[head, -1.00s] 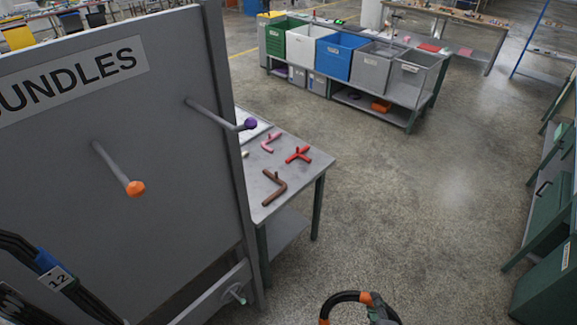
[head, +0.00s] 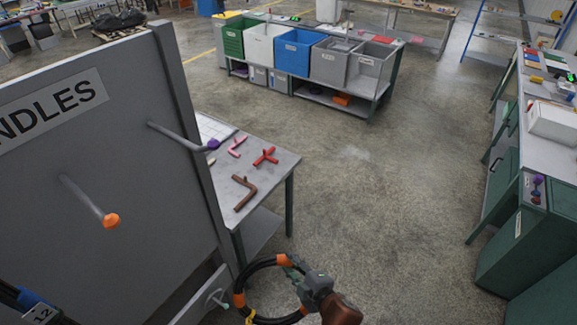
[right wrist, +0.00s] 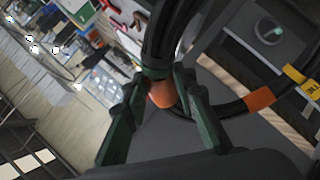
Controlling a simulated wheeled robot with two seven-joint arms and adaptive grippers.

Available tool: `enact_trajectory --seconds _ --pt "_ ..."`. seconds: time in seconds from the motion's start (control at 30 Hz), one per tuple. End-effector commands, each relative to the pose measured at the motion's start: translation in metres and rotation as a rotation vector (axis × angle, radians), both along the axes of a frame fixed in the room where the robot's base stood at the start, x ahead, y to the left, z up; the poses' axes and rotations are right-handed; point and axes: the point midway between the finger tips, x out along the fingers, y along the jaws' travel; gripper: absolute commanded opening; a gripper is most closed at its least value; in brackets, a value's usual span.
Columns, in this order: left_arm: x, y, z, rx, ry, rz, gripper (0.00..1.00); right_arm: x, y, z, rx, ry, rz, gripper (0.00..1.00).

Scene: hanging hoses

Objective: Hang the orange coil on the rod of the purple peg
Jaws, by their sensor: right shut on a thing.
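The orange coil (head: 238,284) is a ring of black hose with orange bands and a yellow tag. My right gripper (head: 290,264) is shut on it at its upper right edge, and the coil hangs in the air low in the head view. In the right wrist view the green fingers (right wrist: 162,80) close around the hose at an orange band. The purple peg (head: 178,136) is a grey rod with a purple tip, sticking out of the grey panel. The coil is below and to the right of that rod, apart from it. My left gripper is not in view.
An orange-tipped peg (head: 88,202) sticks out of the same panel (head: 110,150). A black hose bundle tagged 12 (head: 42,312) is at lower left. A table (head: 270,185) with pipe pieces stands behind the panel. A green cabinet (head: 515,255) is at right; open floor lies between.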

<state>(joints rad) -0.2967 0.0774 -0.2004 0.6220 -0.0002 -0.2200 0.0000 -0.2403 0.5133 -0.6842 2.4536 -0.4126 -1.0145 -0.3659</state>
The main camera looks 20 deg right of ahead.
Motion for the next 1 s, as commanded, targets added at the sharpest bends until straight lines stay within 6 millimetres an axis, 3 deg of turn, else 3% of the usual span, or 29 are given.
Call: enact_trajectory --seconds 0.03,0.37,0.6,0.8,1.0 --pt "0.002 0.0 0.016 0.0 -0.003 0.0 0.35 0.004 0.004 0.026 0.082 -0.019 0.002 0.0" --pt "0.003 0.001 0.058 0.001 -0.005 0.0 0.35 0.022 0.023 0.125 0.696 -0.108 0.036 0.0" --pt "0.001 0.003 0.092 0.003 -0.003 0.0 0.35 0.03 0.025 0.21 1.158 -0.149 0.083 0.0" --pt "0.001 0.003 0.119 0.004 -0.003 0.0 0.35 0.031 0.018 0.283 1.424 -0.145 0.124 0.0" --pt "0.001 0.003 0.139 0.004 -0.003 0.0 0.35 0.029 0.006 0.34 1.569 -0.123 0.156 0.0"
